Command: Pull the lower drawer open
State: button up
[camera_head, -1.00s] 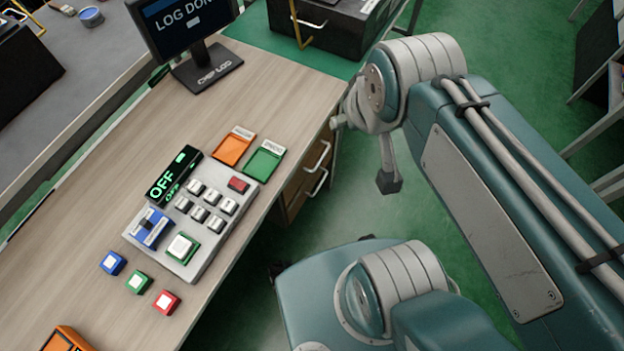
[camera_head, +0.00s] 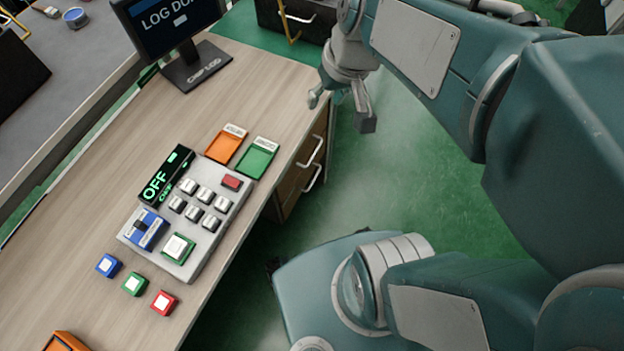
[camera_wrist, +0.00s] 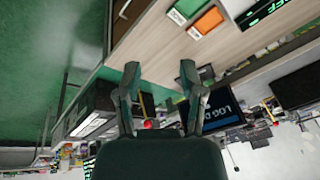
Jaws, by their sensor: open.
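The desk's drawer unit shows under the right edge of the top in the head view, with brown fronts and pale bar handles. The lower drawer (camera_head: 288,196) looks closed, and its handle (camera_head: 312,180) sits below the upper drawer's handle (camera_head: 311,150). My gripper (camera_head: 342,112) is open and empty, above and just right of the handles in the picture, apart from them. In the wrist view its two fingers (camera_wrist: 159,75) stand apart with nothing between. Part of a brown drawer front (camera_wrist: 127,14) shows at that view's top edge.
The desk top (camera_head: 100,215) carries a grey button panel (camera_head: 215,225), an orange tray (camera_head: 226,146), a green tray (camera_head: 257,158) and a monitor (camera_head: 170,22). A black case (camera_head: 295,20) stands behind. Green floor right of the drawers is clear.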

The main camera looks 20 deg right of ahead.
jog(key=w+d+f+m+y, duration=0.1)
jog(key=w+d+f+y, duration=0.15)
jog(key=w+f, duration=0.45)
jog(key=w+d+f+m+g+y, duration=0.15)
jog(key=w+f+y, duration=0.25)
jog(key=f, duration=0.7)
jog(key=w+d+f+y, duration=0.3)
jog(key=w+f, duration=0.2)
jog(key=f, duration=0.4)
jog(key=m+t, duration=0.7)
jog(key=t, duration=0.3)
send_near(313, 180)
jog(key=shift+h, duration=0.25)
jog(key=x, duration=1)
jog(key=shift+s+a+f, duration=0.1)
jog(key=shift+a+f, duration=0.05)
jog(key=shift+f, duration=0.05)
grip_shut()
